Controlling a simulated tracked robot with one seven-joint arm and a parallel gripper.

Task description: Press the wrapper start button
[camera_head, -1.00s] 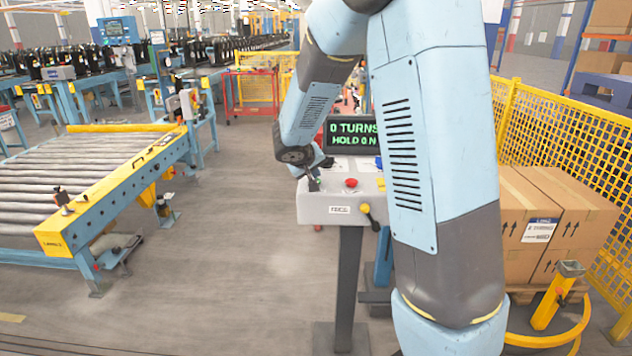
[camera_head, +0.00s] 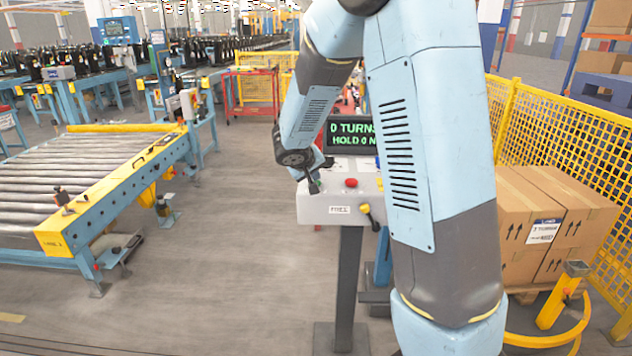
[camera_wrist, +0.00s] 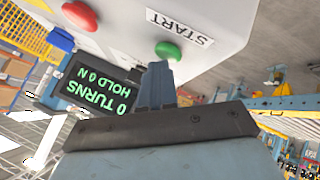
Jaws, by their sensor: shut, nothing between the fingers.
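The green start button (camera_wrist: 168,50) sits on the light grey control box beside a START label (camera_wrist: 180,27) in the wrist view. My gripper (camera_wrist: 158,66) is shut and empty, its tips right by the green button; whether they touch it I cannot tell. In the head view my gripper (camera_head: 314,187) points down at the left part of the control box (camera_head: 332,212). A red button (camera_head: 351,183) is to the right of it and also shows in the wrist view (camera_wrist: 79,16). The display (camera_head: 353,135) behind shows green text starting "0 TURNS", partly covered by my arm.
A roller conveyor (camera_head: 85,178) stands at left, with clear floor between. Cartons (camera_head: 555,215) and a yellow mesh fence (camera_head: 560,135) stand at right. A blue button (camera_wrist: 60,39) shows in the wrist view.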

